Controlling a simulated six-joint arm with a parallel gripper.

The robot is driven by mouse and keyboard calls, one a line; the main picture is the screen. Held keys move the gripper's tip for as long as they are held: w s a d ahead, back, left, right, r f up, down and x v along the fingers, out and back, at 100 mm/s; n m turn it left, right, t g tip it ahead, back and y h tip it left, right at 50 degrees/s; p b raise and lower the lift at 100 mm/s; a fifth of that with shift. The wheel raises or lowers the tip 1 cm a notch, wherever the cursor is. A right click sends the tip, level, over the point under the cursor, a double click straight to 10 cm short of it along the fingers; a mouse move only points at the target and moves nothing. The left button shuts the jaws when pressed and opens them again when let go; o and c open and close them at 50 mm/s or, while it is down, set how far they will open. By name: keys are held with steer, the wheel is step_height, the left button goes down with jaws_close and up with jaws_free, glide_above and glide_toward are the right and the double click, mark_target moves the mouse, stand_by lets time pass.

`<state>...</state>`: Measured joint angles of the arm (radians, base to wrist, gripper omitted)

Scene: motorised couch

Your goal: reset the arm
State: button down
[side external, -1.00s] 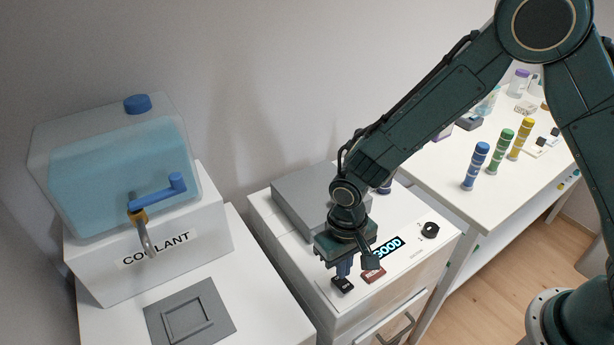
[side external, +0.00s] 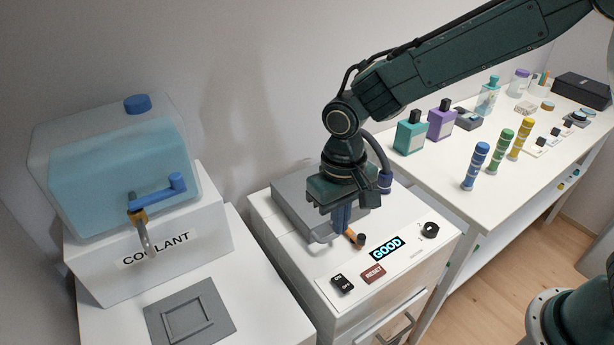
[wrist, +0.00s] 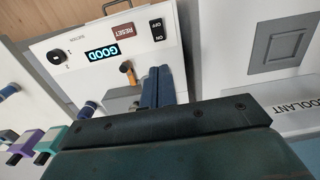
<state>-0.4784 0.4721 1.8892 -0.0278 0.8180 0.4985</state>
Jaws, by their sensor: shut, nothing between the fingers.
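My gripper (side external: 342,230) is shut and empty, pointing down above the white machine (side external: 283,240). Its blue fingers are together in the wrist view (wrist: 155,88). It hangs behind the machine's front panel, apart from the black ON/OFF switch (side external: 342,283) and the red RESET button (side external: 373,274). The panel's display (side external: 387,249) reads GOOD. A short orange part with a dark tip (side external: 355,239) shows beside the fingertips; I cannot tell how far it is from them.
A grey block (side external: 290,197) on the machine is partly behind my gripper. The coolant tank (side external: 115,170) with a blue lever stands at left. At right, a white table (side external: 437,178) holds bottles and coloured cylinders.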

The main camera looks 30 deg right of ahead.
steer(key=s+d+r+t, duration=0.1)
steer(key=s+d+r, duration=0.1)
steer(key=d+r, duration=0.5)
steer(key=s+d+r+t, duration=0.2)
steer(key=s+d+r, duration=0.3)
steer(key=s, duration=0.3)
steer(key=s+d+r+t, duration=0.2)
steer(key=s+d+r, duration=0.3)
steer(key=s+d, duration=0.2)
steer(key=shift+s+d+r+t, duration=0.3)
steer(key=shift+s+t, duration=0.1)
steer(key=shift+s, duration=0.35)
steer(key=c, duration=2.2)
jaws_free()
steer(key=shift+s+d+f, duration=0.15)
steer(key=shift+s+d, duration=0.1)
steer(key=shift+s, duration=0.4)
